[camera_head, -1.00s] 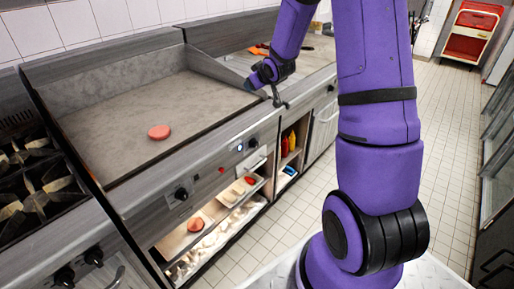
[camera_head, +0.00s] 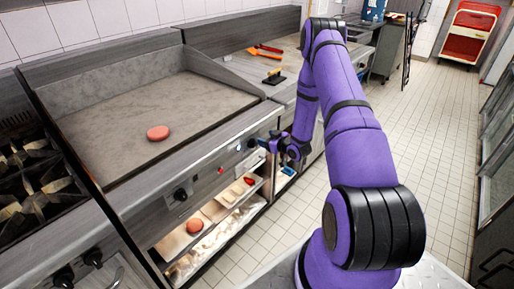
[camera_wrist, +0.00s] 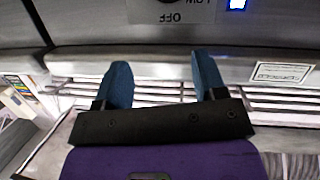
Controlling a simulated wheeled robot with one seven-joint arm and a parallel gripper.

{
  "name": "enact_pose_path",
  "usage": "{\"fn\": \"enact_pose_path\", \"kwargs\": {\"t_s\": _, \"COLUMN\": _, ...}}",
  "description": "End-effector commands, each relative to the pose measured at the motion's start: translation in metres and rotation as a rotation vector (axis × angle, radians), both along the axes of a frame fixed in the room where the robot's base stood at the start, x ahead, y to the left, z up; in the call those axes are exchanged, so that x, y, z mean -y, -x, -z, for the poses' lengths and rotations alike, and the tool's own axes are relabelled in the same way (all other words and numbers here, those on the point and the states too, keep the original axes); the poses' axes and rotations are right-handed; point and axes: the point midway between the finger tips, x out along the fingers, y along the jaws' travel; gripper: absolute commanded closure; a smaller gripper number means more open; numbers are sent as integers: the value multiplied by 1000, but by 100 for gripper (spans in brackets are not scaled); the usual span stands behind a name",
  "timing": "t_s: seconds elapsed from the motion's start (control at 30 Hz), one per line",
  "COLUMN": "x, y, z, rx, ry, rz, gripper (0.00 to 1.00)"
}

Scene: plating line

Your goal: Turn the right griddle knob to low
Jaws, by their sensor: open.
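The griddle (camera_head: 150,105) has a front panel with a left knob (camera_head: 180,194), a red light and a lit blue light. The right knob (camera_head: 252,143) is a small dark shape just left of my gripper's fingers (camera_head: 266,145). In the wrist view, the right knob (camera_wrist: 170,2) is mostly cut off at the top edge. Its label plate (camera_wrist: 175,14) reads OFF and LOW, upside down. My gripper (camera_wrist: 161,62) is open and empty, with two blue fingers apart below the plate. The knob's pointer setting cannot be made out.
A pink patty (camera_head: 158,133) lies on the griddle. Shelves below hold trays and food (camera_head: 195,225). A burner stove (camera_head: 35,180) is at left. Orange-handled tools (camera_head: 265,50) and a black-handled press (camera_head: 273,77) lie on the counter behind. The floor at right is clear.

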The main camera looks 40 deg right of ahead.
Motion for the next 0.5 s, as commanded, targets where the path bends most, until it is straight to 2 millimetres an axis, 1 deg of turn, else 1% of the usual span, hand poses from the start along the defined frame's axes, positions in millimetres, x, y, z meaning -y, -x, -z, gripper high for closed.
{"fn": "enact_pose_path", "kwargs": {"t_s": 0.03, "x": -1, "y": 7, "z": 16, "rx": 20, "ry": -19, "rz": -4, "gripper": 35}}
{"fn": "enact_pose_path", "kwargs": {"t_s": 0.2, "x": -10, "y": 27, "z": 51, "rx": 122, "ry": -64, "rz": -19, "gripper": 35}}
{"fn": "enact_pose_path", "kwargs": {"t_s": 0.33, "x": -17, "y": 39, "z": 68, "rx": 187, "ry": -89, "rz": -24, "gripper": 35}}
{"fn": "enact_pose_path", "kwargs": {"t_s": 0.5, "x": -21, "y": 46, "z": 76, "rx": 230, "ry": -105, "rz": -26, "gripper": 35}}
